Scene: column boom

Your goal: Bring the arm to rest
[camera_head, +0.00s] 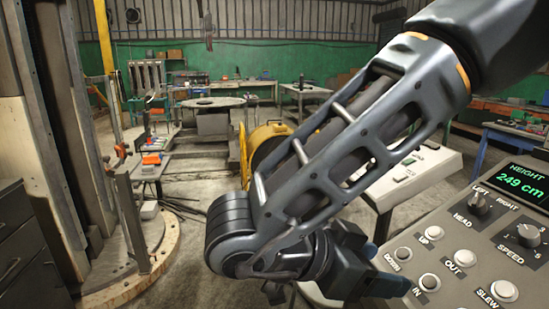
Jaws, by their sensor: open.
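My arm comes in from the upper right and bends at a round dark joint in the lower middle of the head view. My gripper (386,268), dark with blue tips, is at the lower middle, low beside the left edge of the grey control panel (455,262). Its jaws are apart and I see nothing between them. The tips are close to the DOWN button (403,253) and the IN button (429,282); I cannot tell whether they touch the panel. The green display (522,184) reads HEIGHT 249 cm.
The panel also has a HEAD knob (480,203), a SPEED knob (529,234), and UP and OUT buttons. A pale console (425,174) stands behind the arm. A column on a round base (135,275) stands at left. Worktables and a yellow drum (267,140) are farther back.

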